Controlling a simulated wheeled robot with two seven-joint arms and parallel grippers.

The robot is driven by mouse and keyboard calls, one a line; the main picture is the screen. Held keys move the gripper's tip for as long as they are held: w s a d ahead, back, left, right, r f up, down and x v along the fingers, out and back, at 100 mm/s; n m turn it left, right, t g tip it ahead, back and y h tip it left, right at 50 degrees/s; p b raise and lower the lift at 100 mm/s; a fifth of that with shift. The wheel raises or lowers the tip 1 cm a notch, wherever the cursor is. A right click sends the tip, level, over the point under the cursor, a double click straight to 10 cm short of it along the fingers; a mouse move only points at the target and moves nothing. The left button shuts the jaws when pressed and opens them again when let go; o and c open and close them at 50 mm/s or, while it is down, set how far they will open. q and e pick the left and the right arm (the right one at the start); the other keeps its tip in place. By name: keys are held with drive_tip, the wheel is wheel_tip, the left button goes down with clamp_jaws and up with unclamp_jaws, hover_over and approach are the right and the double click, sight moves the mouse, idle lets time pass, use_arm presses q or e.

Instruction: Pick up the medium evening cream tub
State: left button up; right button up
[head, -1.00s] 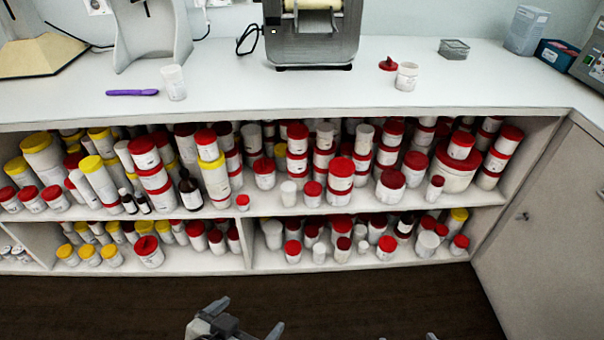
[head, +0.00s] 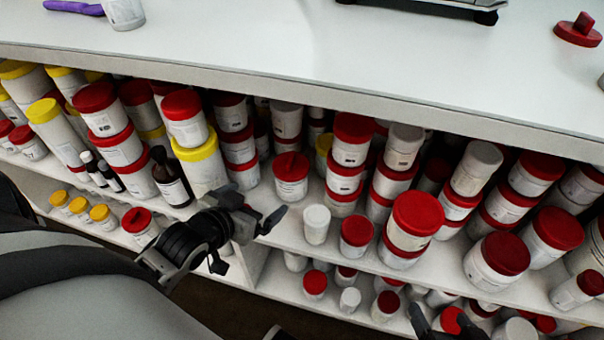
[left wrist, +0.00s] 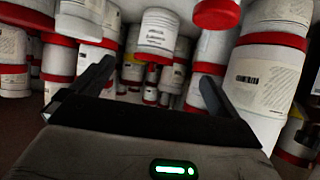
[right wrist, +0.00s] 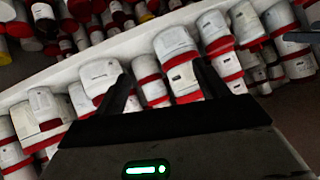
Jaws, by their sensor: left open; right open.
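Many white tubs with red lids stand on the shelves, and their labels are too small to read, so I cannot tell which is the medium evening cream tub. A short red-lidded tub (head: 291,178) stands at the upper shelf's front, just beyond my left gripper (head: 245,240). My left gripper is open and empty at the shelf front. In the left wrist view a white labelled tub (left wrist: 157,35) shows beyond and between its open fingers (left wrist: 145,85). My right gripper (head: 445,322) is open, low at the bottom edge of the head view. Tubs show beyond its fingers (right wrist: 160,88).
A small white-lidded tub (head: 316,224), a red-lidded tub (head: 356,236) and a larger stacked one (head: 415,222) stand near the shelf edge. A brown bottle (head: 171,178) stands left. The counter (head: 250,40) overhangs the upper shelf. Stacked tubs crowd behind.

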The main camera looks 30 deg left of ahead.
sight(283, 183)
use_arm(q)
drive_tip(key=b+x, duration=0.2)
drive_tip(key=x, duration=0.6)
drive_tip(key=shift+f+b, duration=0.1)
drive_tip(key=shift+b, duration=0.2)
drive_tip(key=shift+w+f, duration=0.2)
drive_tip(key=shift+w, duration=0.25)
drive_tip(key=shift+w+f+b, duration=0.2)
drive_tip(key=shift+w+b, duration=0.1)
drive_tip(key=shift+b, duration=0.1)
drive_tip(key=b+x, duration=0.2)
drive_tip(key=x, duration=0.1)
drive_tip(key=shift+w+d+f, duration=0.15)
drive_tip(key=shift+w+f, duration=0.05)
drive_tip(key=shift+w, duration=0.5)
drive_tip(key=c, duration=1.3)
use_arm(e)
drive_tip(key=r+t, duration=0.1)
drive_tip(key=a+r+t+y, duration=0.1)
drive_tip(key=r, duration=0.1)
drive_tip(key=shift+s+a+r+t+y, duration=0.1)
drive_tip(key=shift+a+r+t+y, duration=0.25)
drive_tip(key=shift+t+y, duration=0.05)
use_arm(q)
drive_tip(key=shift+r, duration=0.1)
